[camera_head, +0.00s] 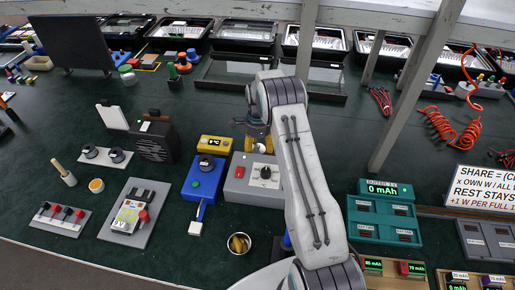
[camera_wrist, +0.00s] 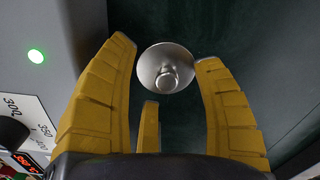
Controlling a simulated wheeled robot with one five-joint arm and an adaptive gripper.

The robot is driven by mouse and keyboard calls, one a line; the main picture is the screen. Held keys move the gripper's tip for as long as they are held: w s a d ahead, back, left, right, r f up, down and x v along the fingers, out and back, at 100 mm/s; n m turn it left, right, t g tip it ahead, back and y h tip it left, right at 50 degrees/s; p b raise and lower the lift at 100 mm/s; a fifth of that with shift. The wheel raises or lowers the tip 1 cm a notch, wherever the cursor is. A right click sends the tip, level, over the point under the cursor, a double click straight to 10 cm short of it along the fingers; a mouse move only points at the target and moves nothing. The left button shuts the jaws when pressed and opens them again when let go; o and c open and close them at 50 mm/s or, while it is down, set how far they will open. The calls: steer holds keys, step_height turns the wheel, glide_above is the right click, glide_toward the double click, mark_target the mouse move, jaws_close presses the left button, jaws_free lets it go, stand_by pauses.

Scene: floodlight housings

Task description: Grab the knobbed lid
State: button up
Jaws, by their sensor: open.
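The knobbed lid (camera_wrist: 152,65) shows in the wrist view as a small round silver disc with a knob at its middle, on the dark green surface. My gripper (camera_wrist: 166,50) is open, with its yellow fingers spread to the left and right of the lid in that view. Whether any finger touches the lid, I cannot tell.
The grey dial box (camera_head: 237,184) with a green light is close to the left of my gripper in the wrist view. A dark glass-topped tray (camera_head: 238,73) lies behind. A small metal cup (camera_head: 239,243) stands in front.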

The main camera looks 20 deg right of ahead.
steer(key=shift+c, duration=0.3)
jaws_close()
stand_by(0.3)
